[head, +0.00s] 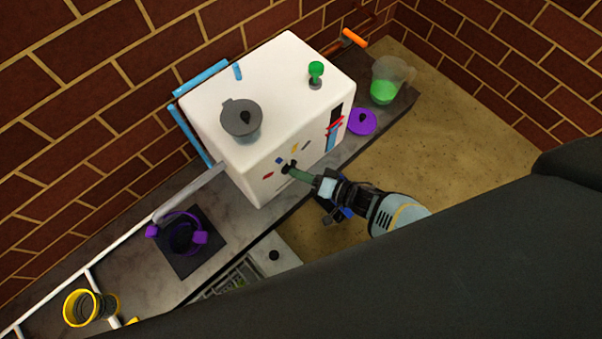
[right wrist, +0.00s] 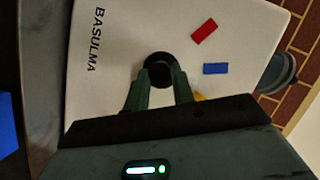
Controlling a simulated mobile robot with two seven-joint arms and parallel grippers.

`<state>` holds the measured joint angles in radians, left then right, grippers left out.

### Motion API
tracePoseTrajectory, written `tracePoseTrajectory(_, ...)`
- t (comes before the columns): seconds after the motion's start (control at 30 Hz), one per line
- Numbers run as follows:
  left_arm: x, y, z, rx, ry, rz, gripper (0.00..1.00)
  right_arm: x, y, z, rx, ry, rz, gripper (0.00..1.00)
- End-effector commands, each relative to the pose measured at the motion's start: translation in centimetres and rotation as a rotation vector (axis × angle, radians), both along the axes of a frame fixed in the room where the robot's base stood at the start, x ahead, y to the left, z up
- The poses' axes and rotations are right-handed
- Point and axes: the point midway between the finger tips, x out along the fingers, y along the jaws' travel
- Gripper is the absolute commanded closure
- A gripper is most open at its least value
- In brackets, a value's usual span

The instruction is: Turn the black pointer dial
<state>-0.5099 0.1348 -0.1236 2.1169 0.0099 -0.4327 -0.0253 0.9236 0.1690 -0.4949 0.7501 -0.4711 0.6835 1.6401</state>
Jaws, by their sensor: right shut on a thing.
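The black pointer dial (right wrist: 158,62) sits on the front face of a white box-shaped machine (head: 250,125). My right gripper (head: 294,170) reaches this face from the lower right in the head view. In the right wrist view its two fingers (right wrist: 161,80) are shut on the dial, one at each side. The fingers hide part of the dial, and I cannot tell which way its pointer faces. A red mark (right wrist: 204,31), a blue mark (right wrist: 216,69) and a partly hidden yellow mark (right wrist: 200,96) lie around it. My left gripper is not in view.
A grey lidded pot (head: 241,121) and a green knob (head: 316,70) are on the machine's top. A jug of green liquid (head: 386,85) and a purple lid (head: 362,122) stand to its right. A purple-handled item (head: 181,237) and a yellow-rimmed cup (head: 83,307) stand left on the counter.

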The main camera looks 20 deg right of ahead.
Motion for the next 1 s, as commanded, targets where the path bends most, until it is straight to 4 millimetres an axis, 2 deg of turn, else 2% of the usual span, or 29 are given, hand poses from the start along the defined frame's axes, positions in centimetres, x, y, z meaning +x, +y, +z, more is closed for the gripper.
tracePoseTrajectory(0.1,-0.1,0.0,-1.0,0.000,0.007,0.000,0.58,-0.1,-0.1,-0.6,0.099,0.045,0.001,0.98)
tracePoseTrajectory(0.7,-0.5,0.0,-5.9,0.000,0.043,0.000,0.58,-0.1,0.0,-1.1,0.624,0.259,0.002,0.98)
tracePoseTrajectory(1.0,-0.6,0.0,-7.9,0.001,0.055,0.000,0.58,-0.1,0.1,-1.1,0.834,0.344,0.002,0.98)
